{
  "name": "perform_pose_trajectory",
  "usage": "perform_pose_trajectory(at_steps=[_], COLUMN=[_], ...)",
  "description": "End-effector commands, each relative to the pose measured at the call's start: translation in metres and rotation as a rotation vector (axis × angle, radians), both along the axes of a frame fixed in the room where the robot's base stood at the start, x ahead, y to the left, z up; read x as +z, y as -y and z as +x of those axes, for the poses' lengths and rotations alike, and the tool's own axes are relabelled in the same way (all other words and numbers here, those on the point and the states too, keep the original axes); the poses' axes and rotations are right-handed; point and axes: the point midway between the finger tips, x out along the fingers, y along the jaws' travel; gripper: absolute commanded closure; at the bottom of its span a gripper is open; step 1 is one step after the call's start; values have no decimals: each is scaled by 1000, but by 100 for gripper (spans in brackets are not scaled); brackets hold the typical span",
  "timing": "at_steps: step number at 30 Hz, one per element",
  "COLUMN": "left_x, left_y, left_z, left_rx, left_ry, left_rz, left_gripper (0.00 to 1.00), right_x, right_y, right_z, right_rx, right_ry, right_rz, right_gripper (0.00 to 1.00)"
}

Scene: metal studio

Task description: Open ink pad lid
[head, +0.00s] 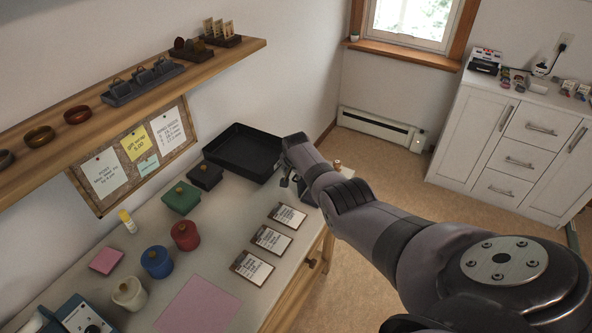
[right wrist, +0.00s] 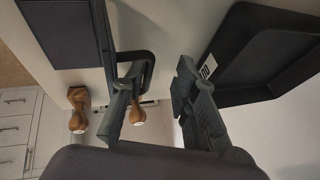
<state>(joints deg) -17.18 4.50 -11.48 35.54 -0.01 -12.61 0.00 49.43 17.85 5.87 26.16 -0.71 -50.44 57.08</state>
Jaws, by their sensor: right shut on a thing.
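The ink pad (right wrist: 72,30) shows in the right wrist view as a dark flat case with a bluish panel, at the upper left. A dark loop-shaped handle (right wrist: 146,62) stands out on its right side. My right gripper (right wrist: 158,88) is at this handle, with one finger against it; it is shut on what looks like the lid's handle, though the contact is partly hidden. In the head view my right gripper (head: 291,180) is over the far right end of the table, and my arm covers most of the ink pad. My left gripper is not in view.
A black tray (head: 229,164) lies just beyond my right gripper. Wooden-handled stamps (right wrist: 76,108) stand close by. Three cards (head: 270,240) lie along the table's right edge. Colored lidded pots (head: 185,238) and a pink sheet (head: 198,305) are farther left and nearer. A shelf (head: 150,85) hangs above.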

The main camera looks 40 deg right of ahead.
Motion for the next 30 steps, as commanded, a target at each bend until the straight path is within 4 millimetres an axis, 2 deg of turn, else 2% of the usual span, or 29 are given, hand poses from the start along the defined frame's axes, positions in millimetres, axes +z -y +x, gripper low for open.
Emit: perform_pose_trajectory(at_steps=[1,6,19,30], left_x=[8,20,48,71], left_y=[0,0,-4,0], left_z=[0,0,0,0], left_rx=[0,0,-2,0], left_ry=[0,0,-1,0], left_rz=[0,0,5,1], left_gripper=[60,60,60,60], right_x=[19,33,54,76], right_y=[-8,-13,-23,-34], right_z=[12,16,14,15], right_rx=[7,7,4,4], right_ry=[31,39,25,22], right_rz=[6,5,0,-2], right_gripper=[85,85,85,85])
